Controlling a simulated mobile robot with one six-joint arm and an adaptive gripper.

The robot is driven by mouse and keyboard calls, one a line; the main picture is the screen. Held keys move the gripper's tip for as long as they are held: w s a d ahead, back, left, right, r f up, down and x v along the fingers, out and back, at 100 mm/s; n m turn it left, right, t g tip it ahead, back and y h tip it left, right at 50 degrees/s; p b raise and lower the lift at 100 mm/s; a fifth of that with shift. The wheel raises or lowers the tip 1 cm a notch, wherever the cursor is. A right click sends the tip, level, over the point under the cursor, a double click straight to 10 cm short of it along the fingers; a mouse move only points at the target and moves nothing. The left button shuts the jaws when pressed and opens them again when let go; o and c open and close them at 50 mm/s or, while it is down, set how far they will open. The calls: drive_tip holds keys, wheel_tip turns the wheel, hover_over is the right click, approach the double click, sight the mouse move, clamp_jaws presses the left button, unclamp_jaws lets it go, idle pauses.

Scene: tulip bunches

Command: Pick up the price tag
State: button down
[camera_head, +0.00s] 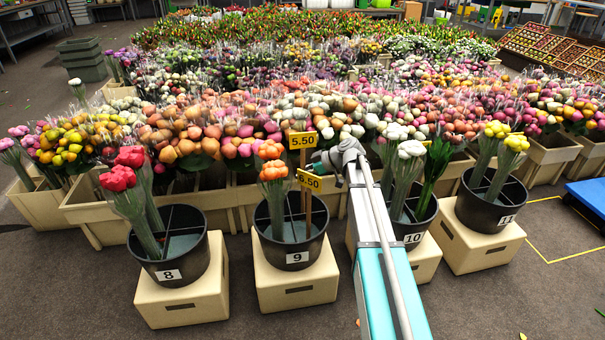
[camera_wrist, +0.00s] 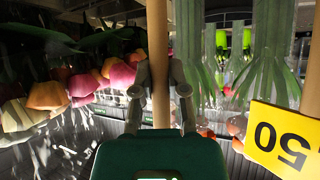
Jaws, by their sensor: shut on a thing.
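Two yellow price tags on wooden sticks stand at bucket 9 in the head view. The upper price tag (camera_head: 302,140) reads 5.50, and the lower tag (camera_head: 309,181) sits just below it with its first digit unclear. My gripper (camera_head: 316,163) reaches in from the right at the height between the tags. In the wrist view my gripper (camera_wrist: 160,82) is shut on an upright wooden tag stick (camera_wrist: 158,35) between its two fingers. A yellow tag (camera_wrist: 280,138) showing an upside-down 50 is at the right, near a second stick. Which tag the held stick bears is hard to tell.
Black bucket 9 (camera_head: 291,258) holds orange tulips (camera_head: 272,172) left of the sticks. Bucket 8 (camera_head: 166,277) is to the left and bucket 10 (camera_head: 417,241) to the right, with white tulips (camera_head: 410,150) close to my arm. Crowded flower crates stand behind.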

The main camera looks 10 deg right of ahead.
sight(306, 139)
drive_tip(key=shift+r+p, duration=0.75)
drive_tip(key=shift+r, duration=0.5)
wheel_tip(306, 139, up, 10)
drive_tip(key=p, duration=1)
wheel_tip(306, 139, up, 53)
drive_tip(key=p, duration=5.3)
drive_tip(key=shift+f, duration=0.2)
drive_tip(key=shift+s, duration=0.1)
